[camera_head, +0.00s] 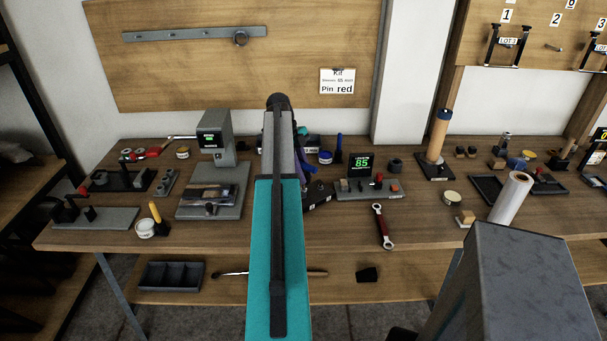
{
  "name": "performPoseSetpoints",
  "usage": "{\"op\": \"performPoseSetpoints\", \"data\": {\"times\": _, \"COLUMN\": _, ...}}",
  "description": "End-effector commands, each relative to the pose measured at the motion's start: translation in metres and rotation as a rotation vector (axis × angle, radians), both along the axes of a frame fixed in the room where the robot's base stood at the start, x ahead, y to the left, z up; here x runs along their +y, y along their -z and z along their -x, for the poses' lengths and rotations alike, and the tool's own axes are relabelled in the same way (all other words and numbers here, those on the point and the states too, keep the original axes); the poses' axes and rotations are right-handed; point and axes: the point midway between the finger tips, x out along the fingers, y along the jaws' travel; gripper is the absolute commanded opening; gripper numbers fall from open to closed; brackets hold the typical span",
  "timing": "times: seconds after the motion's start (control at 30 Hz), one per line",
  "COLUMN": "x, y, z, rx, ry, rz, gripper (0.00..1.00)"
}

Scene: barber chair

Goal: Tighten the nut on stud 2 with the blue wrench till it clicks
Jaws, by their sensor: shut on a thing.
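My own arm fills the middle of the head view and hides the table behind it. A dark part and blue-violet pieces show just right of it, low over the table; they may belong to my wrist, and no fingertips can be made out. I cannot pick out the blue wrench. At the upper right, a wooden board (575,20) carries numbers 1 and 2. A small bolt-like piece (553,48) sticks out below the 2; whether it is the stud is unclear.
A grey press-like device (214,140) stands left of my arm. A green display reading 85 (361,164) stands to the right on a grey base. A tall wooden cylinder (438,135) and a white roll (512,197) stand farther right. A large grey block (510,285) fills the lower right.

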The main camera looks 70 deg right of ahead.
Motion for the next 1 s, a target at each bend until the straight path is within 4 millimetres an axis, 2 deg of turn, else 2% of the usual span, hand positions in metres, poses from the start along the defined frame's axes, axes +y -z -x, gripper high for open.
{"op": "performPoseSetpoints", "data": {"times": 0.23, "x": 0.0007, "y": -0.0009, "z": 0.0007, "rx": 0.001, "ry": 0.021, "rz": 0.001, "gripper": 0.0}}
{"op": "performPoseSetpoints", "data": {"times": 0.7, "x": 0.0017, "y": -0.001, "z": 0.0019, "rx": 0.002, "ry": -0.254, "rz": 0.001, "gripper": 0.0}}
{"op": "performPoseSetpoints", "data": {"times": 1.0, "x": 0.0006, "y": -0.0008, "z": 0.0014, "rx": 0.001, "ry": -0.269, "rz": 0.002, "gripper": 0.0}}
